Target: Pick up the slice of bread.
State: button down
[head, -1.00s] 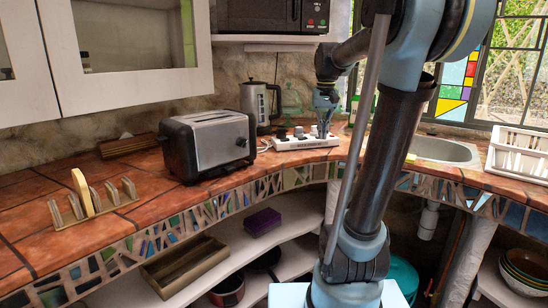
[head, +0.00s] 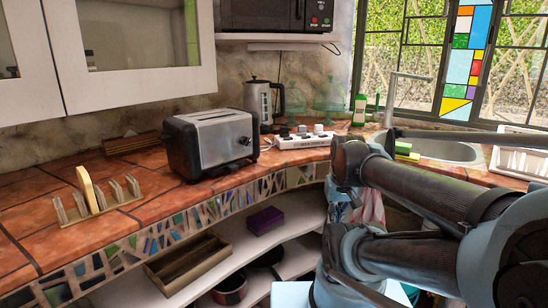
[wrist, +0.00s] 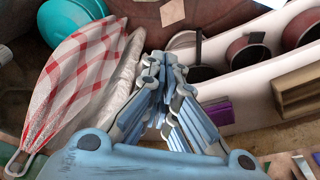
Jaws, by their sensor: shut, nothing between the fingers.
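The slice of bread (head: 87,188) stands upright in a wooden toast rack (head: 112,206) on the counter's left part in the head view. It is pale yellow-tan with a darker edge. My gripper (wrist: 160,68) is shut and empty in the wrist view, with its blue-grey fingers together. In the head view my gripper (head: 338,208) hangs low in front of the counter, partly hidden by my arm, far to the right of the bread. The bread is not in the wrist view.
A toaster (head: 212,143) stands on the counter right of the rack. Behind it are a kettle (head: 262,100) and a power strip (head: 303,138). Lower shelves hold a wooden tray (head: 188,263) and a purple box (head: 265,220). A checkered cloth (wrist: 75,88) is close to my gripper.

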aim_at(84, 178)
jog(key=z, duration=0.25)
jog(key=k, duration=1.45)
jog(key=u, duration=1.5)
jog(key=i, duration=1)
jog(key=u, duration=0.05)
